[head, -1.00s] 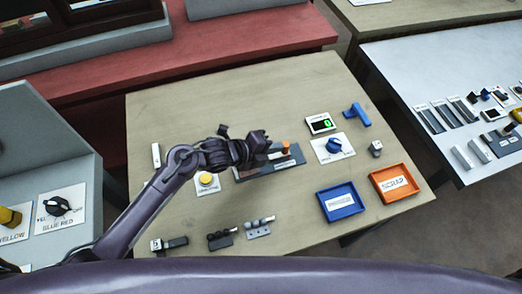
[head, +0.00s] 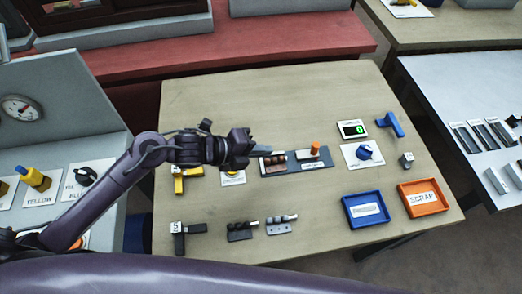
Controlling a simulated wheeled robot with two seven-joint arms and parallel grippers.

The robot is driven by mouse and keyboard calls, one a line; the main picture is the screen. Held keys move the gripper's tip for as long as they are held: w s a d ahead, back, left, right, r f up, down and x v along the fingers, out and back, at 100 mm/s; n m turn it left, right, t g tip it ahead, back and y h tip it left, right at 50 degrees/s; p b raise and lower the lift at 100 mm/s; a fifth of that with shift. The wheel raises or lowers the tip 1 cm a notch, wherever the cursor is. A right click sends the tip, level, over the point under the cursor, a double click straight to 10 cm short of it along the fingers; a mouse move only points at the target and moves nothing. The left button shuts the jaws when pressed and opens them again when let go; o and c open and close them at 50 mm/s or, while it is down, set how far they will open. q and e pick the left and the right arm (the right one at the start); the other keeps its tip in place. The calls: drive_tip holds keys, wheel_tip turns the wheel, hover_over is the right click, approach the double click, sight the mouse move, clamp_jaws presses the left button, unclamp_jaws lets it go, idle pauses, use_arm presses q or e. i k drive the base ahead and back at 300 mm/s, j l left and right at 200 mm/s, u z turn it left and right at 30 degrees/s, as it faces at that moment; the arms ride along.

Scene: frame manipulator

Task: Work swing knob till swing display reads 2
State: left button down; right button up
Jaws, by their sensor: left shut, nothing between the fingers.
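A blue knob (head: 364,152) sits on a white labelled plate on the beige table, right of centre; the label is too small to read. Just above it stands a small display (head: 352,129) with a green digit that looks like 0. My left gripper (head: 266,148) is shut and empty. It is to the left of the knob, well apart from it, by the dark fixture with the orange peg. My right gripper is not in view.
The dark fixture (head: 322,163) lies between my left gripper and the knob. A blue handle (head: 391,123), a grey block (head: 406,160), a blue tray (head: 349,222) and an orange SCRAP tray (head: 438,208) surround the knob. The back of the table is clear.

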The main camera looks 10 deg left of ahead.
sight(364, 152)
drive_tip(key=k, duration=1.5)
